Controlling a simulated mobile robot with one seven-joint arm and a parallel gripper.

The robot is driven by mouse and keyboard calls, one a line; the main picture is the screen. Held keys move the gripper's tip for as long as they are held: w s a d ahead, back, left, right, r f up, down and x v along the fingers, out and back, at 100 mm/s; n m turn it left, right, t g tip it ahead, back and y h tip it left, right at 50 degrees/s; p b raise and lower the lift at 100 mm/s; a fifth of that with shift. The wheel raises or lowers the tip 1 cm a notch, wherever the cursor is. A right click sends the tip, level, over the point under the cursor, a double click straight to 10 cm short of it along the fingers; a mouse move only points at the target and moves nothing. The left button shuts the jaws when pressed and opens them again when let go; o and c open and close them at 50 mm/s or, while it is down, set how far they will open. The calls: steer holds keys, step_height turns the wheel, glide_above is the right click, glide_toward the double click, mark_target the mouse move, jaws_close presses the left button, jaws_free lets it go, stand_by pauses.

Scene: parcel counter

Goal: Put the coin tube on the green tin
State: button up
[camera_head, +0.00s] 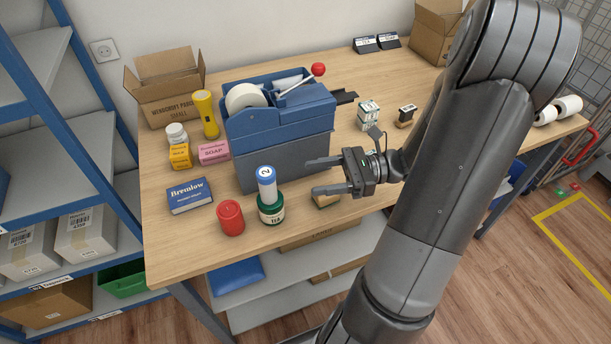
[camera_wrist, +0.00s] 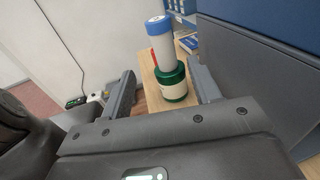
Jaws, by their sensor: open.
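The coin tube (camera_head: 267,187), white with a blue cap marked 2, stands upright on top of the green tin (camera_head: 271,210) near the front edge of the counter. In the wrist view the coin tube (camera_wrist: 161,46) also rests on the green tin (camera_wrist: 172,84). My gripper (camera_head: 317,177) is open and empty, to the right of the tube and apart from it. Its two fingers point toward the tube. In the wrist view my gripper (camera_wrist: 163,90) shows tube and tin beyond and between its fingertips.
A red can (camera_head: 230,217) stands left of the tin, and a blue Bremlow box (camera_head: 189,195) farther left. The blue tape dispenser machine (camera_head: 280,130) stands close behind. The counter's front edge is near.

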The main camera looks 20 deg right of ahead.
steer(key=s+a+r+n+g+h, duration=0.1)
steer(key=s+a+n+g+h, duration=0.5)
steer(key=a+n+h, duration=0.3)
step_height(320, 180, up, 10)
steer(key=s+d+n+t+h, duration=0.1)
steer(key=s+n+t+h, duration=0.1)
steer(key=n+t+h, duration=0.5)
steer(key=n+h, duration=0.1)
steer(key=n, duration=0.3)
steer(key=shift+d+t, duration=0.3)
steer(key=shift+d, duration=0.05)
